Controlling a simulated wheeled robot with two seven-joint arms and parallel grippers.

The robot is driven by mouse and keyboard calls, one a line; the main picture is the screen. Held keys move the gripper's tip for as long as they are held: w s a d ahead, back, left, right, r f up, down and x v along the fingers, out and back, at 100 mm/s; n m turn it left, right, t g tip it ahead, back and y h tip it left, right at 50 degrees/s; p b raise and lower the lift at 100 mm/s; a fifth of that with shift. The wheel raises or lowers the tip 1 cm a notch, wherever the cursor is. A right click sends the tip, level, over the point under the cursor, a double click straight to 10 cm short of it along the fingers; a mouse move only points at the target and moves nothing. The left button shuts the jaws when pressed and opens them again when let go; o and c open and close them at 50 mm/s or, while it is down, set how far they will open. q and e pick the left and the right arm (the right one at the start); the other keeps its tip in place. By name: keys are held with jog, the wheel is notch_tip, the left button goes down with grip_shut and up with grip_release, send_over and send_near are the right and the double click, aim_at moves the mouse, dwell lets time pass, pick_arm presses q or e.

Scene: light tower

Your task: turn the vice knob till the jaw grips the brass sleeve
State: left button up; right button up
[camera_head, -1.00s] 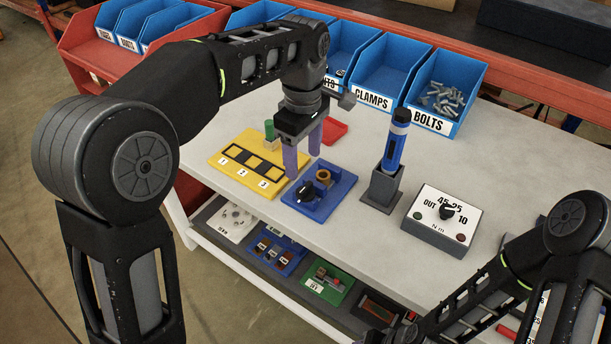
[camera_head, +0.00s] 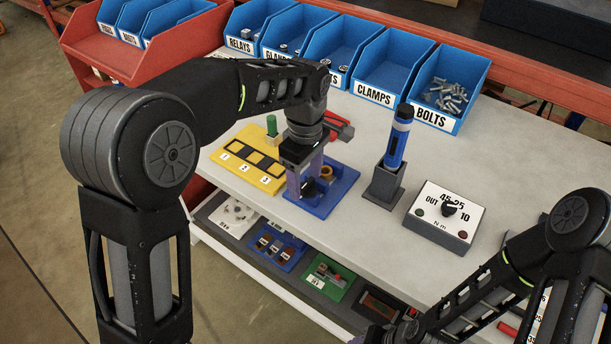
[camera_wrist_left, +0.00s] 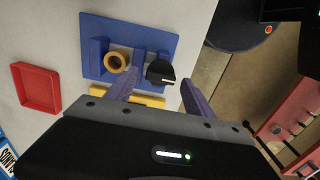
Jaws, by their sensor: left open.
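The blue vice (camera_head: 335,200) stands on the bench in front of my left arm. Its black knob (camera_wrist_left: 161,73) with a white line shows in the left wrist view. The brass sleeve (camera_wrist_left: 117,61) sits upright beside the knob, at the vice's jaw; whether the jaw touches it I cannot tell. It also shows in the head view (camera_head: 327,172). My left gripper (camera_wrist_left: 160,92) is open, its two purple fingers pointing at the vice, with the knob between and just beyond their tips. In the head view the fingers partly cover the knob. My right gripper is not clearly visible.
A yellow numbered plate (camera_head: 226,159) lies left of the vice. A grey holder (camera_head: 384,190) with a blue tool (camera_head: 398,138) and a dial box (camera_head: 446,214) stand to the right. A red tray (camera_wrist_left: 38,88) lies near. Blue bins line the back.

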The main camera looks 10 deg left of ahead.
pick_arm(q)
jog(key=shift+c, duration=0.2)
grip_shut()
dwell(0.4)
jog(key=shift+m, duration=0.3)
